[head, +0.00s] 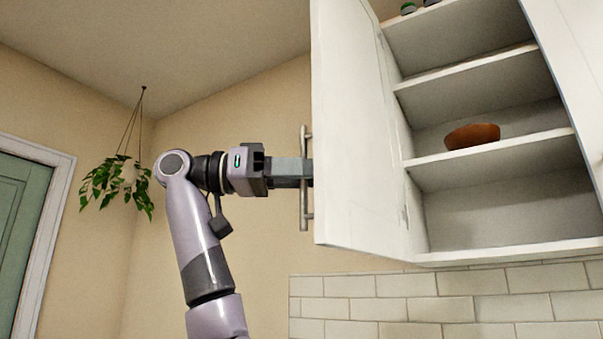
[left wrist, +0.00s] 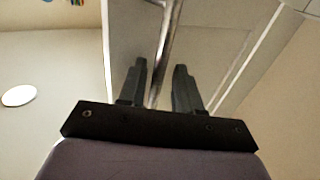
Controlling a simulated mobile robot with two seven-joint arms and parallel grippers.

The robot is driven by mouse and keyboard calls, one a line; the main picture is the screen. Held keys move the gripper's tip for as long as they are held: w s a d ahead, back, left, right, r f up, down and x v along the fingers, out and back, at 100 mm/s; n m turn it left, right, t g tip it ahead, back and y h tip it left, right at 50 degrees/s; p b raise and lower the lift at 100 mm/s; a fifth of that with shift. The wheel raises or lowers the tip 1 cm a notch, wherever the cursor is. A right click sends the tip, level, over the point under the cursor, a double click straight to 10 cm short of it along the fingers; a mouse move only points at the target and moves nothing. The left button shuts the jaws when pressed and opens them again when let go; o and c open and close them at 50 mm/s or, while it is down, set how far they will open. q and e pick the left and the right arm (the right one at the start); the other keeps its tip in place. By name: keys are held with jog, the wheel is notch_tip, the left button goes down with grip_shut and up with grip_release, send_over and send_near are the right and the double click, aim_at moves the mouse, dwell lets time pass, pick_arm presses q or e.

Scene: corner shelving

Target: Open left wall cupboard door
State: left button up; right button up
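The white left wall cupboard door (head: 352,130) stands swung well out from the cupboard in the head view, and the shelves behind it show. Its vertical metal bar handle (head: 304,215) is on the door's outer face near the free edge. My left gripper (head: 308,172) reaches in from the left with its fingers at the handle's middle. In the left wrist view the two dark fingers (left wrist: 160,75) stand apart on either side of the handle (left wrist: 167,40), with gaps showing beside the bar. The fingers look open around it, not clamped. My right gripper is not in view.
The open cupboard holds a brown bowl (head: 472,136) on a middle shelf and small dark items (head: 408,8) higher up. A white panel (head: 575,50) stands at the right. A hanging plant (head: 117,186) and a green door (head: 22,235) are at left. White tiles (head: 440,308) lie below.

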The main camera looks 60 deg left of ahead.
pick_arm(q)
jog(key=v, duration=0.7)
jog(key=shift+b, duration=0.3)
jog(key=shift+s, duration=0.1)
dwell(0.3)
